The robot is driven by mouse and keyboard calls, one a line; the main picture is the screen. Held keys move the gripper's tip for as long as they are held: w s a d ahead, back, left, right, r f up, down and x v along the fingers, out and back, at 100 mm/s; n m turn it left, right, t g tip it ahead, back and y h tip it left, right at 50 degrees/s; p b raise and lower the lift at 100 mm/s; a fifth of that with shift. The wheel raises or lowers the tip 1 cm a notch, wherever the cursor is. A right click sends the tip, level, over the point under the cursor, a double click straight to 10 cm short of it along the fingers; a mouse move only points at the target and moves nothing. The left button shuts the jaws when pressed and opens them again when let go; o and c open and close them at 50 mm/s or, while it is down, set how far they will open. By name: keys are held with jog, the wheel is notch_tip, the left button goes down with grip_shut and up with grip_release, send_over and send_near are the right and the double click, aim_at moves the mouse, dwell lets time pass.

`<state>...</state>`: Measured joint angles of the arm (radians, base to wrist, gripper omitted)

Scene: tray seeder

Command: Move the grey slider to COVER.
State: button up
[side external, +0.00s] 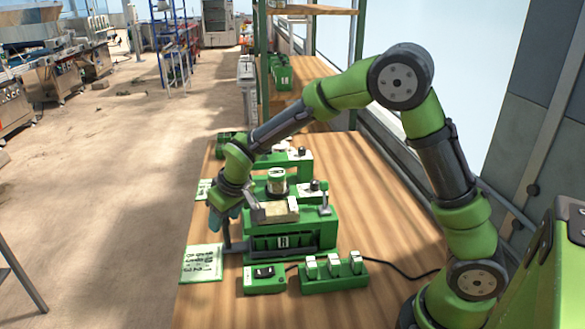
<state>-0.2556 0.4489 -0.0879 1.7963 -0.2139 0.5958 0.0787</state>
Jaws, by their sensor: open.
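The green tray seeder (318,230) stands on the wooden table. A pale grey-beige block (278,211) lies on its top left, beside my gripper. I cannot tell whether this block is the grey slider. No COVER mark is readable at this size. My gripper (230,228) is at the seeder's left end, pointing down, with its jaws open. Its fingers are small and partly merge with the dark parts there, so I cannot tell whether they touch anything.
A pale green note card (203,262) lies front left. A black cable (405,273) runs right. The table's right side is mostly clear.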

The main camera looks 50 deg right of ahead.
jog(key=v, duration=1.7)
jog(key=shift+f, duration=0.1)
jog(key=s+d+m+t+y, duration=0.2)
jog(key=s+d+m, duration=0.2)
jog(key=s, duration=1.4)
jog(key=shift+s+d+f+t, duration=0.2)
jog(key=shift+s+f+t, duration=0.2)
